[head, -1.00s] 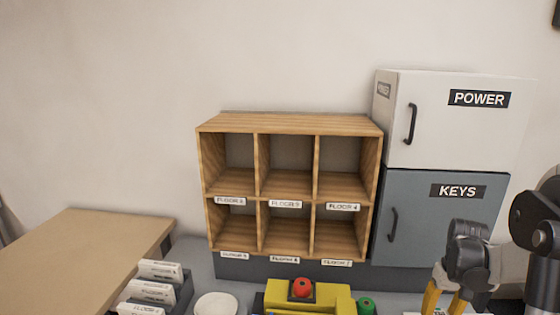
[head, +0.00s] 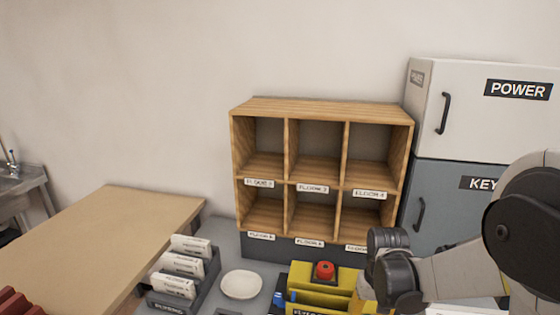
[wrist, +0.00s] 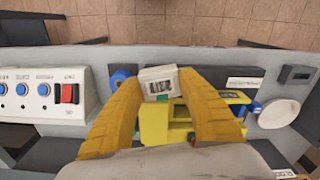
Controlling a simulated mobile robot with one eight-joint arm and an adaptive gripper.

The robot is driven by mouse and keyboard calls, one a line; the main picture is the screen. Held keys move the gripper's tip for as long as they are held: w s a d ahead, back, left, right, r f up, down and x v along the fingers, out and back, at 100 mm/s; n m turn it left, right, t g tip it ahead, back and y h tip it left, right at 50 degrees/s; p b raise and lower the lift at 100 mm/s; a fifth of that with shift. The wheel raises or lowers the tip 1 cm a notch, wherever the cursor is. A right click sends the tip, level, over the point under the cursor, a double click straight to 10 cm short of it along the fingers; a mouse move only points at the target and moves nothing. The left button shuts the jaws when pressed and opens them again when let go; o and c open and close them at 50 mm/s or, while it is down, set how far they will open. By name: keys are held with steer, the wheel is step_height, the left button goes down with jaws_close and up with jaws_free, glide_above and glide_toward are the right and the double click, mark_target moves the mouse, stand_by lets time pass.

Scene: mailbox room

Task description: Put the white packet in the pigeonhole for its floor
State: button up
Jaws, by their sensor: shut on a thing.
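The white packet (wrist: 158,83) is between the two yellow fingers of my gripper (wrist: 158,90) in the wrist view. It has a dark printed label too small to read. My gripper is shut on it, above the counter and over a yellow box. In the head view my gripper (head: 372,285) is at the lower right, its fingertips and the packet mostly hidden. The wooden pigeonhole unit (head: 318,107) stands behind, with two rows of three empty compartments. Floor labels sit under each row; the upper ones seem to read 2, 3 and 4, the lower ones are hard to read.
POWER and KEYS cabinets (head: 480,110) stand right of the unit. A tan table (head: 100,240) is at left.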

steer(key=a, duration=0.4)
steer(key=shift+w+f, duration=0.15)
